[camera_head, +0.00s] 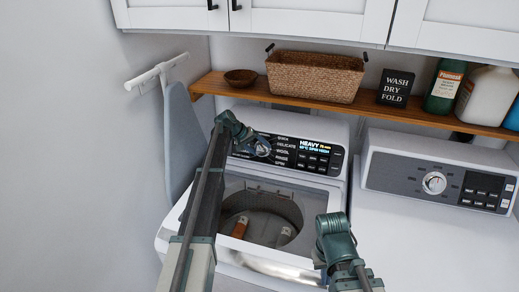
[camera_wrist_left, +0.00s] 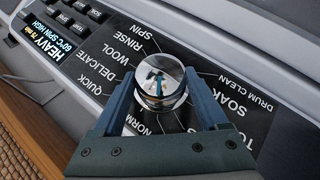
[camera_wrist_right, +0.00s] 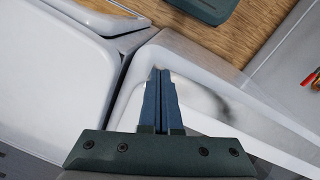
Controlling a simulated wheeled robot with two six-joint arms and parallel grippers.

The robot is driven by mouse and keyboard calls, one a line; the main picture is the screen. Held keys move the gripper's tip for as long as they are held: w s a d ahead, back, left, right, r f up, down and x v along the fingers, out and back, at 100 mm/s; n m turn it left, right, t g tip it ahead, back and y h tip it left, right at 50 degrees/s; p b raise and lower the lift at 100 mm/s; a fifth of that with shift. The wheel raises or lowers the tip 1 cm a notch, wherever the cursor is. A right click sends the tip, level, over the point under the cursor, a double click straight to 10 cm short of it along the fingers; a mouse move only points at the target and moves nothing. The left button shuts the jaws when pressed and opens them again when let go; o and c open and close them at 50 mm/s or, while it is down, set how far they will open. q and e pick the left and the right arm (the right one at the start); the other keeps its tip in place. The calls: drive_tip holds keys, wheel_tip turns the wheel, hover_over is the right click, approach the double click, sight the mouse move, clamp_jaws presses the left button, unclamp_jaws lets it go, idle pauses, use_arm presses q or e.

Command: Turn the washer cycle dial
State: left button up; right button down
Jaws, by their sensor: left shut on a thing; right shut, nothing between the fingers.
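The washer cycle dial (camera_wrist_left: 160,84) is a round chrome knob with a teal mark. It sits on the washer's black panel (camera_head: 318,146), with cycle names such as SPIN, RINSE and WOOL around it. My left gripper (camera_wrist_left: 160,95) has its two fingers on either side of the dial, shut on it. In the head view my left gripper (camera_head: 258,147) reaches the panel and partly covers the dial. The display (camera_head: 315,147) reads HEAVY. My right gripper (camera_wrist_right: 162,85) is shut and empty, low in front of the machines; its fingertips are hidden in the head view.
The washer's tub (camera_head: 262,217) is open from above, with orange-brown items inside. A dryer (camera_head: 400,235) with its own dial (camera_head: 434,183) stands to the right. A wooden shelf (camera_head: 235,91) above holds a woven basket (camera_head: 315,77) and several bottles. An ironing board (camera_head: 181,140) hangs at the left.

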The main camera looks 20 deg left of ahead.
use_arm(q)
drive_tip(key=o, duration=1.3)
drive_tip(key=shift+c, duration=0.2)
use_arm(e)
drive_tip(key=shift+r, duration=0.1)
use_arm(q)
drive_tip(key=p+v, duration=1)
drive_tip(key=v, duration=0.3)
drive_tip(key=shift+a+r+p, duration=0.15)
drive_tip(key=shift+r+p, duration=0.15)
drive_tip(key=shift+r, duration=0.05)
use_arm(e)
wheel_tip(320, 180, up, 10)
drive_tip(key=shift+r, duration=0.2)
use_arm(q)
drive_tip(key=shift+s, duration=0.15)
